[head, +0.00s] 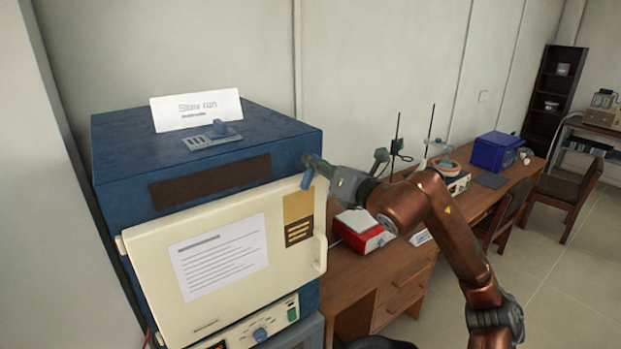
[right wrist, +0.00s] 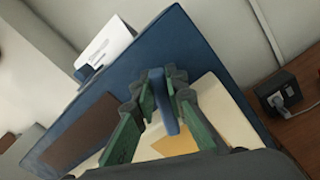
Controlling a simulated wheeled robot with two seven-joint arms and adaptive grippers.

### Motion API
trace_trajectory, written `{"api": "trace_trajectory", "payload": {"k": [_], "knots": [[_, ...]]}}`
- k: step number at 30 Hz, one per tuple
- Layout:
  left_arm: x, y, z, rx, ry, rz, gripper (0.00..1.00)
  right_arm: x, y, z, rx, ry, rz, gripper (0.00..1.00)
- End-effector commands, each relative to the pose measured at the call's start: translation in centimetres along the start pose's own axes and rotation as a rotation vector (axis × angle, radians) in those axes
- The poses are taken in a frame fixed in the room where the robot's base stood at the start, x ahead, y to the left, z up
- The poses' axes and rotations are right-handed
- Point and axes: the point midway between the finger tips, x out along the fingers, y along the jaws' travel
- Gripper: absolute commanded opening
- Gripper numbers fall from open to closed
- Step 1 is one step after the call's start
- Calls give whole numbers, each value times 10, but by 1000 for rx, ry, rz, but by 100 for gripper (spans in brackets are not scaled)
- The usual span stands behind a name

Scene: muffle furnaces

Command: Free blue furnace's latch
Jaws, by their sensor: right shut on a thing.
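The blue furnace (head: 215,160) stands at the left with its cream door (head: 222,240) closed or nearly closed across the front. The latch (head: 308,178) is a small blue lever at the door's upper right corner. My right gripper (head: 312,163) reaches it from the right. In the right wrist view, the blue latch lever (right wrist: 164,100) stands between the green finger pads of my right gripper (right wrist: 160,103), which is shut on it. The fingers hide part of the latch in the head view. My left gripper is not in view.
A "Slow run" card (head: 197,110) and a small grey-blue piece (head: 212,135) sit on the furnace top. A wooden desk (head: 365,275) to the right holds a red and white box (head: 362,232) and a blue box (head: 492,152). Chairs stand beyond it.

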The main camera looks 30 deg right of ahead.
Motion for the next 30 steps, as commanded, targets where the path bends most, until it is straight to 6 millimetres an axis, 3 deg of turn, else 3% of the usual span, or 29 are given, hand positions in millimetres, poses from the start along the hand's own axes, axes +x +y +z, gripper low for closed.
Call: {"api": "trace_trajectory", "payload": {"k": [1,12,30], "knots": [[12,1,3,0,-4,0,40,1,-4,-5,47,1,1,0],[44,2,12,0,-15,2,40,1,-12,-6,397,2,-1,0],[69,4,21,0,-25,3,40,1,-22,-11,877,1,-3,0]]}}
